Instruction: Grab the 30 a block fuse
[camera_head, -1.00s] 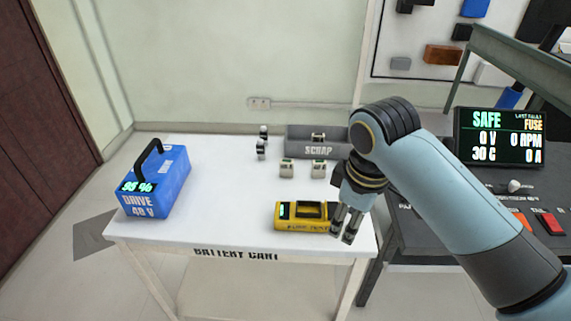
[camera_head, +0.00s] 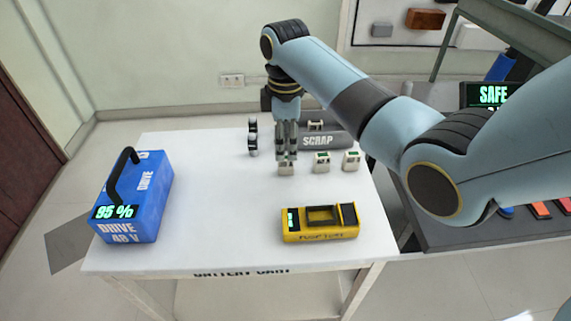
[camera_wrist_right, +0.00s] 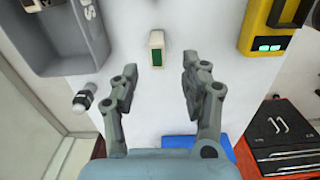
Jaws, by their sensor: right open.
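Three small off-white block fuses stand in a row on the white cart: a left one (camera_head: 286,168), a middle one (camera_head: 321,162) and a right one (camera_head: 351,160). Their ratings are too small to read, so I cannot tell which is 30 A. My right gripper (camera_head: 287,155) points down at the left fuse. In the right wrist view my gripper (camera_wrist_right: 157,75) is open and empty. A block fuse with a green window (camera_wrist_right: 156,48) sits just beyond and between its fingertips, apart from them. My left gripper is out of view.
A grey scrap bin (camera_head: 340,139) holding a similar block stands behind the row. Dark-and-silver cylinders (camera_head: 252,142) stand left of my gripper. A yellow fuse tester (camera_head: 320,234) lies in front; a blue battery (camera_head: 133,200) is at left. The cart's middle is clear.

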